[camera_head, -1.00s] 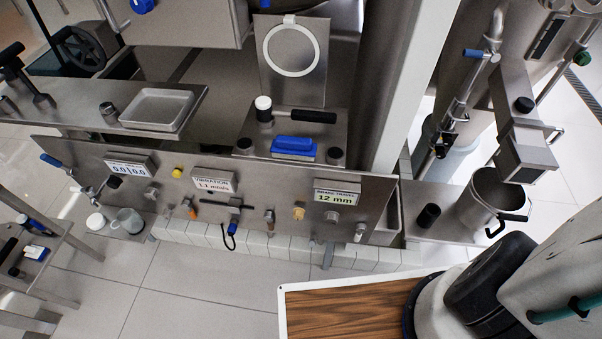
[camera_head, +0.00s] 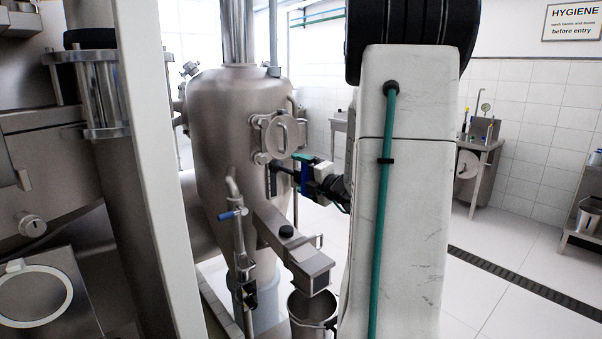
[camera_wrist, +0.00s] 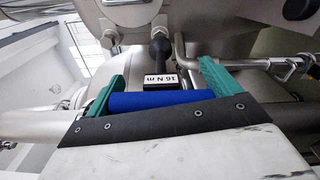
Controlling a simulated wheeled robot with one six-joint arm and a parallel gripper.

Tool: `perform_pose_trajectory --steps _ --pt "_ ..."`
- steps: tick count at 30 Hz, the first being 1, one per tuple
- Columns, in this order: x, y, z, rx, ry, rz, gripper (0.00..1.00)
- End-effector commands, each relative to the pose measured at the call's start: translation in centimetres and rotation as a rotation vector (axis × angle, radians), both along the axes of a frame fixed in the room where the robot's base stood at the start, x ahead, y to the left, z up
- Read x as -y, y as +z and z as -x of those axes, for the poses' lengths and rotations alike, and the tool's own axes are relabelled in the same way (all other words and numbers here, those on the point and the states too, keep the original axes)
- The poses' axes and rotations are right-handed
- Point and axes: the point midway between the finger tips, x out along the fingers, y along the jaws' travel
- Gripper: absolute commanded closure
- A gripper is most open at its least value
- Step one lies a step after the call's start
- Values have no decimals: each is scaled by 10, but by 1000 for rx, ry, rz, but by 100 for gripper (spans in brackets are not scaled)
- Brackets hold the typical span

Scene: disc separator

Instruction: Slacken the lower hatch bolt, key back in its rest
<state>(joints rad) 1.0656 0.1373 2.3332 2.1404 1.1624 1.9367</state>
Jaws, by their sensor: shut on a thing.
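The round hatch (camera_head: 281,136) is on the front of the steel tank, with a bolt knob at its lower left, the lower hatch bolt (camera_head: 261,158). My gripper (camera_head: 302,172) is beside the hatch's lower right. In the wrist view my gripper (camera_wrist: 160,74) has its two teal fingers closed around the blue handle of the key (camera_wrist: 155,101). The key has a black shaft with a rounded head and a label reading 16 N m. Its dark end (camera_head: 276,168) lies close to the lower bolt. I cannot tell whether it is seated on it. The key's rest is not identifiable.
A blue-handled valve pipe (camera_head: 238,215) stands left of the tank's outlet chute (camera_head: 296,255). A steel bucket (camera_head: 309,312) is under the chute. Bent rod hardware (camera_wrist: 245,63) is close to the right finger. Open floor lies to the right.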

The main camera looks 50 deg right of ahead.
Motion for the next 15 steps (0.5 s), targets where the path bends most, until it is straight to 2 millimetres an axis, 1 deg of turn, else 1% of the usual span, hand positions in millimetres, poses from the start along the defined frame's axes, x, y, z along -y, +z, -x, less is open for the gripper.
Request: perform_pose_trajectory --steps 8,15 --pt "0 1 -2 1 -1 1 78" --pt "3 1 -15 1 0 0 78"
